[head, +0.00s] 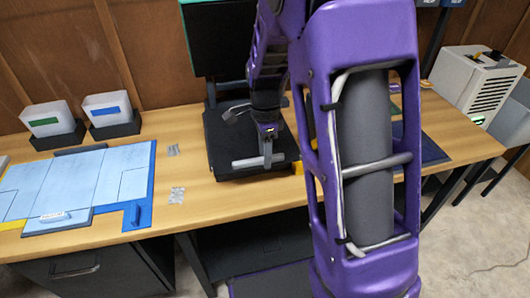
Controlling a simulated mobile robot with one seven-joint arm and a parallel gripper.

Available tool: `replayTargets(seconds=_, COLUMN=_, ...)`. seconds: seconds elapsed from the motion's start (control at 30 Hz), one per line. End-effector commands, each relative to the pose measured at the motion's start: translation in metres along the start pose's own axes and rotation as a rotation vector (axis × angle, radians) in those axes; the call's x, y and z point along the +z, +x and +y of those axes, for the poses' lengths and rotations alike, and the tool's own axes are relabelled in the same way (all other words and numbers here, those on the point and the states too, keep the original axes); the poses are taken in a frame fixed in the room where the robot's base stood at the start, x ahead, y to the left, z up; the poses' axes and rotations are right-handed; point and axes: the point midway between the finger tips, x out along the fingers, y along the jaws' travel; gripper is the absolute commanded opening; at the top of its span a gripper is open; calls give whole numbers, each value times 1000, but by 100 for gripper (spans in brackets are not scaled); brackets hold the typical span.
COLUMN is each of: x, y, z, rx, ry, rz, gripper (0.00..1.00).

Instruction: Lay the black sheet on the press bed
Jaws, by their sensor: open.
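The press stands at the middle of the bench with its dark upper part (222,42) raised, a green edge along its top. The press bed (222,140) below is black and flat. My gripper (267,150) hangs low over the bed, open, and I see nothing held in it. A light grey bar (244,162) lies across its tip area; I cannot tell whether it touches the bed. I cannot make out a separate black sheet on the bed. A dark blue-black flat piece (432,152) lies on the bench at right, partly hidden behind my arm.
On the left lie a light blue board (105,180) and two white bins (50,118) (105,108) in black holders. A white machine (470,85) stands at right. My purple arm hides much of the bench right of the press.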

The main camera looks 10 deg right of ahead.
Motion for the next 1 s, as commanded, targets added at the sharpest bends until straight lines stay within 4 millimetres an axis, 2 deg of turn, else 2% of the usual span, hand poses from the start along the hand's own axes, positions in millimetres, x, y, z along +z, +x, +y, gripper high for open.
replayTargets(seconds=0.17, x=0, y=-6, z=0, rx=-1, ry=0, rz=0, gripper=49)
replayTargets(seconds=0.27, x=0, y=-18, z=-1, rx=-4, ry=-1, rz=0, gripper=49)
replayTargets(seconds=0.5, x=0, y=-69, z=-1, rx=-5, ry=-1, rz=-1, gripper=49)
replayTargets(seconds=0.7, x=0, y=-106, z=-1, rx=-3, ry=-1, rz=0, gripper=49)
replayTargets(seconds=0.83, x=0, y=-118, z=0, rx=-1, ry=-1, rz=0, gripper=49)
replayTargets(seconds=1.0, x=0, y=-123, z=0, rx=-1, ry=0, rz=0, gripper=49)
